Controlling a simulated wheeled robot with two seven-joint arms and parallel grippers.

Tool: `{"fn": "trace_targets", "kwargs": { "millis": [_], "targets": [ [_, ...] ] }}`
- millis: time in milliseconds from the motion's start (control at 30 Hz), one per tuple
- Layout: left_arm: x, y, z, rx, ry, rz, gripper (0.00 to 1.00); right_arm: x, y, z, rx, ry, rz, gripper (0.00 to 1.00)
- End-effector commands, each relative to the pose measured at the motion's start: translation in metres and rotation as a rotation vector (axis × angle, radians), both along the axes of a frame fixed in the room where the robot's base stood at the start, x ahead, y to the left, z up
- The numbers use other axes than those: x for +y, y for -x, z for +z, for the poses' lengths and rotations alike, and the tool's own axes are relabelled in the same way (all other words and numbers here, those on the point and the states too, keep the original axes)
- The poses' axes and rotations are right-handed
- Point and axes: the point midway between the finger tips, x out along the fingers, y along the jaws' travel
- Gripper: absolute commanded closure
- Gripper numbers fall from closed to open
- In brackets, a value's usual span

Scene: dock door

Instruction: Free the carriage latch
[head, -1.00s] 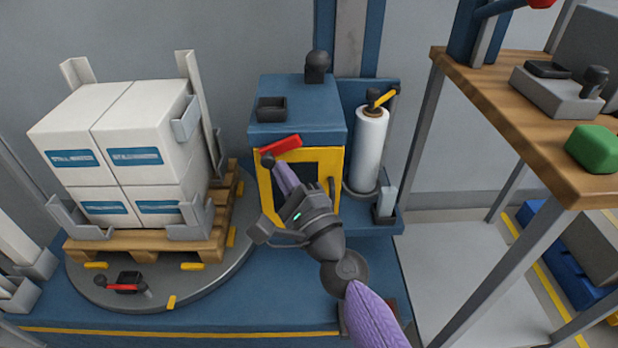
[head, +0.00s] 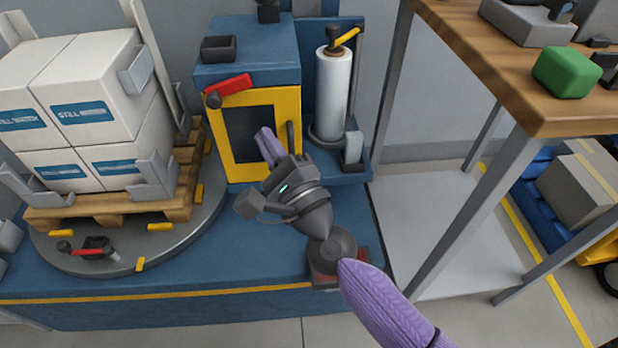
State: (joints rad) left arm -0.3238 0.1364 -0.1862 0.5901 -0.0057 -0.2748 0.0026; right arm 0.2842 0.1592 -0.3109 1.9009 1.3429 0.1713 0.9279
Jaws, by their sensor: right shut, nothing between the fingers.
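My right gripper (head: 265,142) is shut and empty, its purple fingers in front of the yellow-framed dark door (head: 250,125) of the blue cabinet. The cabinet's dark door handle (head: 291,138) is just right of the fingers; I cannot tell whether they touch. A red lever (head: 228,85) on a dark pivot sits above the door, apart from the fingers. The white film roll (head: 333,95) stands upright on its carriage (head: 343,166) to the right, with a yellow lever (head: 347,39) at its top. I cannot tell for certain which lever is the carriage latch. My left gripper is out of view.
A pallet (head: 120,207) of white boxes (head: 80,100) stands on the round turntable (head: 185,240) at left. A second red handle (head: 80,253) is at its front edge. A wooden bench (head: 510,75) with a green block (head: 567,72) stands at right.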

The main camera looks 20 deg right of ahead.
Motion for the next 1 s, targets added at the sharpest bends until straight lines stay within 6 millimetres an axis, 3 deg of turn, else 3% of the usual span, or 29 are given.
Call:
{"fn": "trace_targets", "kwargs": {
  "millis": [200,400,1000],
  "targets": [
    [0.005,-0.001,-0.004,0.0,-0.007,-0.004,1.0,-0.01,0.042,-0.013,0.003,0.004,0.002,1.0],
    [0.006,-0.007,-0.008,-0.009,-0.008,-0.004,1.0,-0.016,0.065,-0.019,0.001,0.002,0.001,1.0],
    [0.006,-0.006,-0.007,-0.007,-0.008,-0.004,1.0,-0.017,0.068,-0.019,0.0,0.0,0.0,1.0]
  ]
}}
